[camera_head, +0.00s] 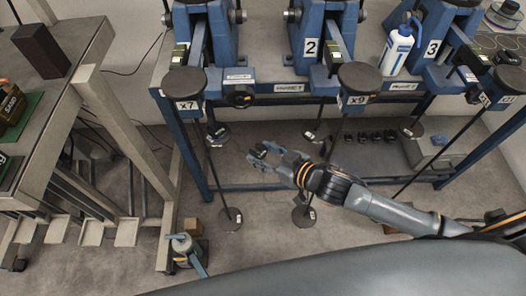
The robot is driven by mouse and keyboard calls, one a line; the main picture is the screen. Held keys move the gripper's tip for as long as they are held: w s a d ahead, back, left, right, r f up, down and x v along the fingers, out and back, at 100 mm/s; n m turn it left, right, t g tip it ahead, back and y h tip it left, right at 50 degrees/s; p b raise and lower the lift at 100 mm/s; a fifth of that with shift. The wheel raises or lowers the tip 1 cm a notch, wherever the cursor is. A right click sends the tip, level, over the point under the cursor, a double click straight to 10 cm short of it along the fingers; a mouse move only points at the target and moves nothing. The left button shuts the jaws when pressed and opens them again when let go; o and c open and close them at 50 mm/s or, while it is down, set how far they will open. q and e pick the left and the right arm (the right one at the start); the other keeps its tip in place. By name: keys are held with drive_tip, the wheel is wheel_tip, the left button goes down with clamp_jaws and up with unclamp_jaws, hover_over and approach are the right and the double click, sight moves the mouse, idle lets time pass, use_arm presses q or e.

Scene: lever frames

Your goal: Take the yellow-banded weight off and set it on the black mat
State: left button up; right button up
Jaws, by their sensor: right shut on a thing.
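My right gripper (264,162) reaches in from the right, below the front of the blue lever bench. It is shut on a small dark thing (262,151); no yellow band on it can be made out at this size. Small yellowish blocks sit on the left lever (180,54) and on the lever of frame 2 (333,58); I cannot tell whether either is a banded weight. A dark mat (8,174) shows partly at the left edge, on the side table. My left gripper is not in view.
Round dark plates (184,83) and (360,78) stick out at the bench front, and hanging rods end in discs (229,219) near my arm. A white bottle (397,50) stands on the bench. The side table (75,75) carries a black block (41,50).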

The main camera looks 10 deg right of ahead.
drive_tip(key=shift+s+d+p, duration=0.15)
drive_tip(key=shift+s+d, duration=0.35)
drive_tip(key=shift+s, duration=0.3)
drive_tip(key=shift+s+d+p, duration=0.2)
drive_tip(key=shift+s+d, duration=0.35)
drive_tip(key=shift+s, duration=0.2)
drive_tip(key=shift+s+d+p, duration=0.15)
drive_tip(key=shift+s+d, duration=0.35)
drive_tip(key=shift+s, duration=0.3)
